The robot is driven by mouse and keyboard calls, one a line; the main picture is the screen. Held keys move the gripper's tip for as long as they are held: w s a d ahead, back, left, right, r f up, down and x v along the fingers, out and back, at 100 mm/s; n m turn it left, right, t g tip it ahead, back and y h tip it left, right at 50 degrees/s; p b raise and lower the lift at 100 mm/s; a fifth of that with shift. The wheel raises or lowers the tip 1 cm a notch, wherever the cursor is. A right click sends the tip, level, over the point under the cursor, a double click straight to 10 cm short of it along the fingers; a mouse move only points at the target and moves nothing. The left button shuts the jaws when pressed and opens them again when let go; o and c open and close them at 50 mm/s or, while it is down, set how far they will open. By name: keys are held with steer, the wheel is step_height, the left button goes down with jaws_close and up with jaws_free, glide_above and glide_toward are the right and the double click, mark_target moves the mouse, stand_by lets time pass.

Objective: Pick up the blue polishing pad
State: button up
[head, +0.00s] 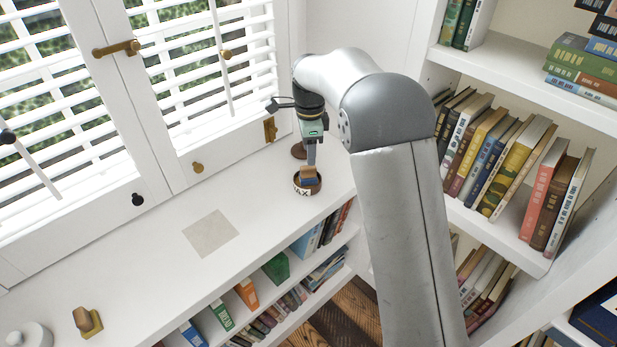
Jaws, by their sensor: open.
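My gripper (311,161) points down at the back right of the white counter, with its fingers at a small block in a round dark tin. This block (307,181) looks tan with a bluish part near the fingers; I take it for the blue polishing pad, but it is small and partly hidden. The tin (303,192) has a white label ending in "AX". The jaws are open, and I cannot tell whether the fingers touch the block. A yellow pad with a brown grip (87,321) lies at the front left of the counter.
A dark round lid (299,151) lies behind the tin. A beige square (210,233) lies flat mid-counter, with bare surface around it. A white round object (29,335) is at the lower left. Shuttered windows (205,60) stand behind; bookshelves (500,245) stand at the right.

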mark_target(308, 167)
steer(key=shift+s+a+f+b, duration=0.1)
steer(key=shift+f+b, duration=0.05)
steer(key=shift+f, duration=1.55)
steer(key=shift+a+f+b, duration=0.1)
steer(key=shift+f+b, duration=0.05)
steer(key=shift+f, duration=1.55)
jaws_close()
